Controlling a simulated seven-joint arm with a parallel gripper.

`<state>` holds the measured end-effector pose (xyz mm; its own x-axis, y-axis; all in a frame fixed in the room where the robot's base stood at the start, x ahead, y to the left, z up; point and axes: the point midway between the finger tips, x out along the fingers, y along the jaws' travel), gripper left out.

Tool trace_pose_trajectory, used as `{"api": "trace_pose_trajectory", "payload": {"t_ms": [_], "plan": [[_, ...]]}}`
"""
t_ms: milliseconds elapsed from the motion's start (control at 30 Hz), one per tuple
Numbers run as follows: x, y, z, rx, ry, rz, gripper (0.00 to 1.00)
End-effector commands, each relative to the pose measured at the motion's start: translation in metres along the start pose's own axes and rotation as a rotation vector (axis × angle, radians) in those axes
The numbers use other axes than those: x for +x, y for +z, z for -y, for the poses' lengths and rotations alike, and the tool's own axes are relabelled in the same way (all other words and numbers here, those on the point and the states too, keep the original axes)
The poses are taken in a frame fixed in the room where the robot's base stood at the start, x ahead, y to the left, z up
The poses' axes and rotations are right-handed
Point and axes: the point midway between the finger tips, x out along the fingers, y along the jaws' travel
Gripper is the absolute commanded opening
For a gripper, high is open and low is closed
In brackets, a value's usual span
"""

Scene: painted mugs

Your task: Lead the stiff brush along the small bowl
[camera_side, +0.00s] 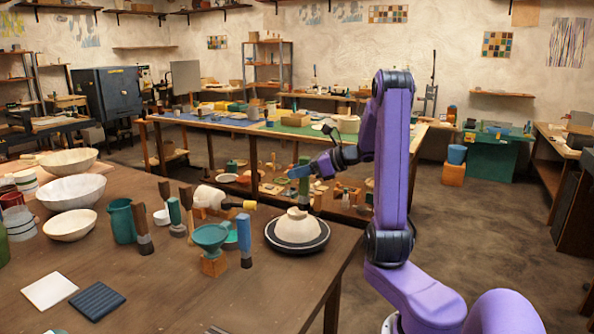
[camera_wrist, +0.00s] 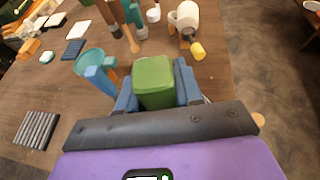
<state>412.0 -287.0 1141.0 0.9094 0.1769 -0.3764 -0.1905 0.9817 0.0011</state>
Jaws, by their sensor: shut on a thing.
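My gripper (camera_wrist: 156,88) is shut on the green handle of the stiff brush (camera_wrist: 153,80). In the side view the brush (camera_side: 300,171) hangs from my gripper (camera_side: 305,169), with a brown lower part pointing down. A small cream bowl (camera_side: 296,226) sits upside down on a dark round wheel (camera_side: 270,237) near the table's right edge. The brush's lower end is above or beside the bowl's top; I cannot tell if they touch. In the wrist view the bowl is hidden behind the brush and gripper.
A blue-handled brush (camera_side: 245,234) stands left of the wheel, beside a teal bowl (camera_side: 210,236) on an orange block. A white mug-like form (camera_side: 208,197) with a yellow-tipped tool (camera_side: 248,205) lies behind. More bowls (camera_side: 72,191) stand far left.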

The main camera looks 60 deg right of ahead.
Motion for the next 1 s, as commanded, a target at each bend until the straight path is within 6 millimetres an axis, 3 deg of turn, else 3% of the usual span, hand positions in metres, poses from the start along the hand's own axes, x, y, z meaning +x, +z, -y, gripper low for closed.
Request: {"api": "trace_pose_trajectory", "payload": {"t_ms": [233,1000], "plan": [[0.005,-0.011,0.001,0.002,-0.001,0.001,0.0],[0.006,-0.015,0.0,0.0,0.0,0.0,0.0]]}}
